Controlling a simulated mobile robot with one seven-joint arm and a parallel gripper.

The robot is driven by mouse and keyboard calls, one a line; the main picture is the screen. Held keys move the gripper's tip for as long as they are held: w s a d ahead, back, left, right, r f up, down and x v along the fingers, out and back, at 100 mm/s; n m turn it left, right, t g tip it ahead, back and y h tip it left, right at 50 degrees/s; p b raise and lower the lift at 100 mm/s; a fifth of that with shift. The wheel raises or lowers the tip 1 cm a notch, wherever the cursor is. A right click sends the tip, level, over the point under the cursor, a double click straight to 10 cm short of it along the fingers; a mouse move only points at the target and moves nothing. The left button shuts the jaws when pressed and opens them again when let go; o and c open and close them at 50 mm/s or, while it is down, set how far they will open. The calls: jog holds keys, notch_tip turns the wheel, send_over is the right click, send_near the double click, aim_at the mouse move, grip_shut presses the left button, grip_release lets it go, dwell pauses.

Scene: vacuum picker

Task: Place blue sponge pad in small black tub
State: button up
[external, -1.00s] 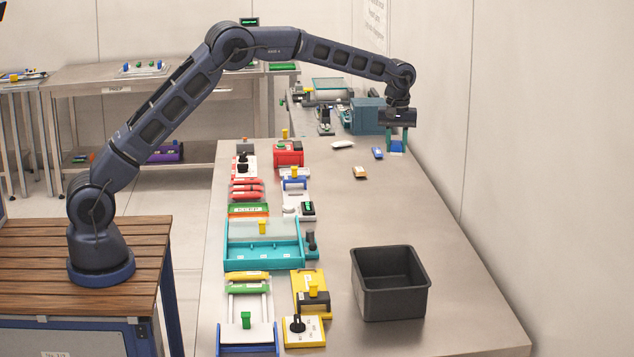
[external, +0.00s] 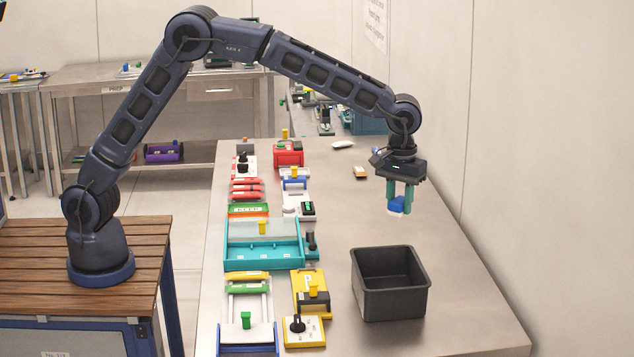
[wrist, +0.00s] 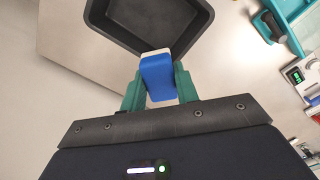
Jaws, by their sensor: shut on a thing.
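My gripper (external: 401,202) is shut on the blue sponge pad (external: 397,205), which has a pale side. The pad hangs between the teal fingers above the steel table, behind the small black tub in the external view. The small black tub (external: 390,306) stands upright on the table at the right front, and it looks empty. In the wrist view the blue sponge pad (wrist: 157,78) sits between the fingertips of my gripper (wrist: 158,88). Its far end overlaps the near rim of the black tub (wrist: 100,30) in that picture. The pad is not inside the tub.
A white item (external: 343,145) and an orange-brown block (external: 360,172) lie toward the back of the table. A teal tray (external: 262,260) and a yellow fixture (external: 311,292) line the left side. The table around the tub's right side is clear.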

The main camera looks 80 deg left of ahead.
aim_at(393, 208)
jog(key=shift+m, duration=0.4)
jog(key=s+d, duration=0.1)
jog(key=d, duration=0.1)
jog(key=s+d, duration=0.1)
jog(key=d, duration=0.1)
jog(key=shift+s+d, duration=0.15)
jog(key=shift+s, duration=0.05)
jog(key=shift+s+d+f, duration=0.1)
jog(key=shift+d+f, duration=0.05)
jog(key=shift+f, duration=0.25)
notch_tip(393, 208, down, 19)
jog(key=shift+f, duration=0.15)
jog(key=shift+f, duration=0.1)
jog(key=o, duration=0.9)
jog(key=shift+o, duration=0.2)
